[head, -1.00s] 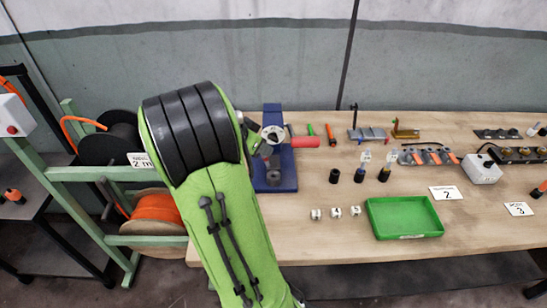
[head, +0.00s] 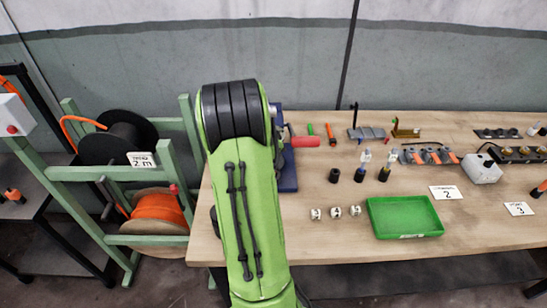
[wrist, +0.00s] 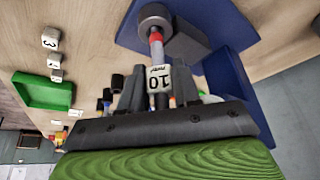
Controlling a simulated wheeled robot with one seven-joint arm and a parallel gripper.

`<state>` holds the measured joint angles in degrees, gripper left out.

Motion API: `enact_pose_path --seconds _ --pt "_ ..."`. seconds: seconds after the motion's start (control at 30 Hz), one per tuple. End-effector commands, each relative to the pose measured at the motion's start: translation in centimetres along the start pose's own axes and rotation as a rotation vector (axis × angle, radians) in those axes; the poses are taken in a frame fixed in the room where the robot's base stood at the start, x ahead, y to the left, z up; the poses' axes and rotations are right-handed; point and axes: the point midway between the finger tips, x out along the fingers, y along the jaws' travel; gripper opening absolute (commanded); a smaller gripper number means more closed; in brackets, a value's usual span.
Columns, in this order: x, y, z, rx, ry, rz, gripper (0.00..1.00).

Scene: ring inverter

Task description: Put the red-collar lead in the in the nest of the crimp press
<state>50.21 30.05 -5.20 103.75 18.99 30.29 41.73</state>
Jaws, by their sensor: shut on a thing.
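In the wrist view my gripper (wrist: 158,76) is shut on the red-collar lead. The lead carries a white tag (wrist: 158,84) reading 10, and its red collar (wrist: 155,38) shows beyond the fingers. The collar end points at the round grey nest (wrist: 155,17) of the blue crimp press (wrist: 229,38) and overlaps it in the picture. I cannot tell whether the end is inside the nest or only in front of it. In the head view my arm hides the gripper, the lead and most of the press (head: 288,172); its red handle (head: 305,141) shows.
On the bench (head: 320,245), right of the press, stand several dark holders (head: 335,176), some with tagged leads. Nearer are white numbered blocks (head: 335,212) and a green tray (head: 404,216). Cable reels (head: 158,210) stand on a green frame at left. The front bench strip is clear.

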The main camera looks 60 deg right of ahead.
Motion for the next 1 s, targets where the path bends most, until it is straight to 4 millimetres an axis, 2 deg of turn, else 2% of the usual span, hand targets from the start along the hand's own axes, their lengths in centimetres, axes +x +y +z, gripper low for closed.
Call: enact_pose_path --seconds 0.03,0.07,0.2,0.47,0.57,0.9,1.0 --pt "-0.1 -0.1 0.1 -0.002 -0.002 -0.001 0.00" --pt "-0.1 -0.1 0.1 -0.002 -0.002 -0.001 0.36" --pt "-0.1 -0.1 0.1 -0.002 -0.002 -0.001 0.57" --pt "-0.2 -0.1 0.1 -0.002 0.000 -0.001 0.57" --pt "-1.2 -0.1 0.0 -0.003 0.000 -0.003 0.57" --pt "-9.8 -0.1 0.0 -0.002 0.002 -0.006 0.57" --pt "-11.3 -0.1 0.0 -0.003 0.001 -0.003 0.57"
